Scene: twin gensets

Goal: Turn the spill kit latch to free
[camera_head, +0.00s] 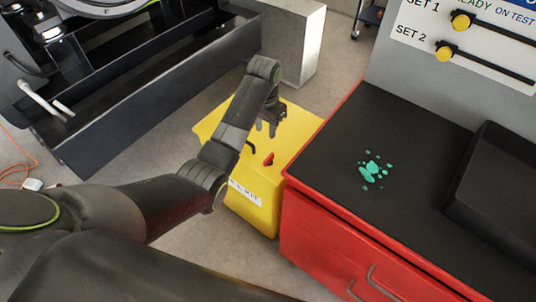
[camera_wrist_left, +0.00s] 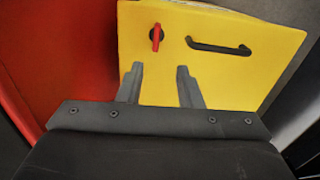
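The yellow spill kit (camera_head: 258,196) stands on the floor beside the red cabinet, with a white label on its front. Its red latch (camera_head: 268,159) is on the top face. In the left wrist view the latch (camera_wrist_left: 156,37) points along the picture's vertical, and a black handle (camera_wrist_left: 218,47) lies to its right. My left gripper (camera_head: 268,130) is over the kit's top, near the latch. In the left wrist view its two fingers (camera_wrist_left: 160,72) are spread with nothing between them, and the latch lies beyond the tips. My right gripper is not seen.
The red cabinet (camera_head: 325,248) with a black top (camera_head: 330,130) stands close to the kit's right side. Green splotches (camera_head: 372,171) mark that top. A dark genset frame (camera_head: 150,95) is on the left, and a grey block (camera_head: 297,45) stands behind the kit.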

